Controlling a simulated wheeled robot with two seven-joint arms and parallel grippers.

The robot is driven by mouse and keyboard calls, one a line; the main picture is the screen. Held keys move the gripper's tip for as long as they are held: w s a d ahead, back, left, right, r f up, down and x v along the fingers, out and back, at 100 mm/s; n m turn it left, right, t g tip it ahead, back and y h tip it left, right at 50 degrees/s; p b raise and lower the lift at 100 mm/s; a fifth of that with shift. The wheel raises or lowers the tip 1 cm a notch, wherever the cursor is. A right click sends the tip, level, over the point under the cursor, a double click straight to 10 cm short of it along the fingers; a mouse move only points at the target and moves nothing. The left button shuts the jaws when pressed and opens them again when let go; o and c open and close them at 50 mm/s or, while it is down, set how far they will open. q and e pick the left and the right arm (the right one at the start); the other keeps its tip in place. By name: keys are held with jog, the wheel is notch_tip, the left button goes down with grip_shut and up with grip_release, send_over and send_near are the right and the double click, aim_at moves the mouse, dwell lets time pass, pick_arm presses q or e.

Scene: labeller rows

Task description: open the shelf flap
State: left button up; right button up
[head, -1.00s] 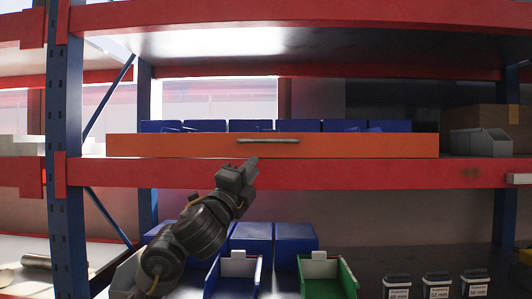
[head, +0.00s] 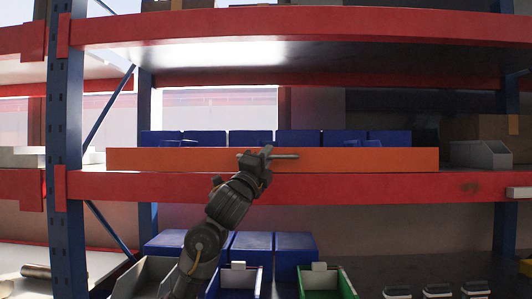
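The orange shelf flap (head: 370,159) stands upright across the middle shelf, in front of a row of blue bins (head: 250,138). Its grey bar handle (head: 288,156) is at the middle of the flap. My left gripper (head: 266,153) is at the left half of the handle and covers part of it. The fingers overlap the bar, but I cannot tell whether they are closed around it. My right gripper is not in view.
The red shelf beam (head: 350,187) runs just below the flap. A blue upright post (head: 68,150) stands at left. Below are a green bin (head: 322,282), a blue bin (head: 236,282) and several dark small containers. A grey bin (head: 482,154) sits right of the flap.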

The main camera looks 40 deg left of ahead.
pick_arm(q)
jog(key=shift+w, duration=0.2)
grip_shut()
jog(key=shift+a, duration=0.15)
